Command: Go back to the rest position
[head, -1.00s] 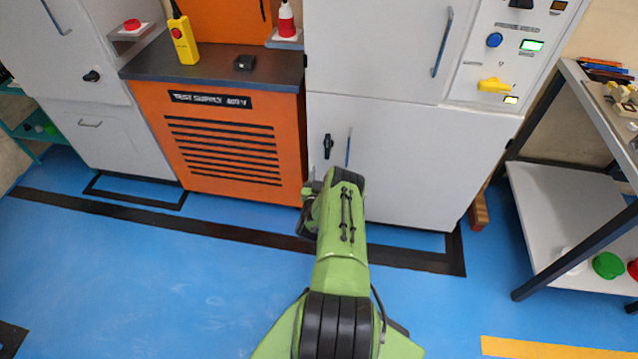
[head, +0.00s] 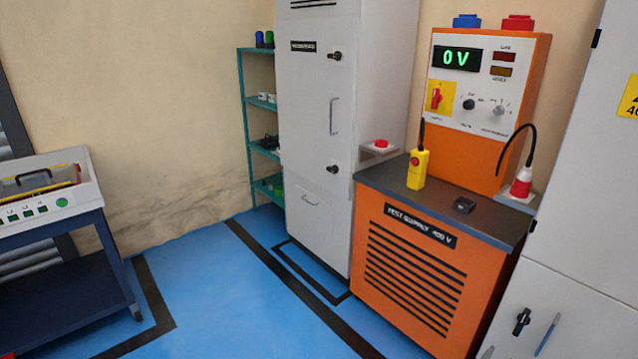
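My gripper and arm are not in view in the head view now. The orange test supply cabinet (head: 418,272) stands at the right, its display (head: 457,58) reading 0 V. A red and white plug with a black cable (head: 521,184) sits on a ledge at the cabinet's right side.
A grey cabinet (head: 318,140) stands left of the test supply, with teal shelving (head: 243,120) behind it. A blue-framed bench (head: 60,230) with a machine on top stands at the left. Another grey cabinet (head: 570,300) is at the right edge. Blue floor (head: 215,280) between is clear.

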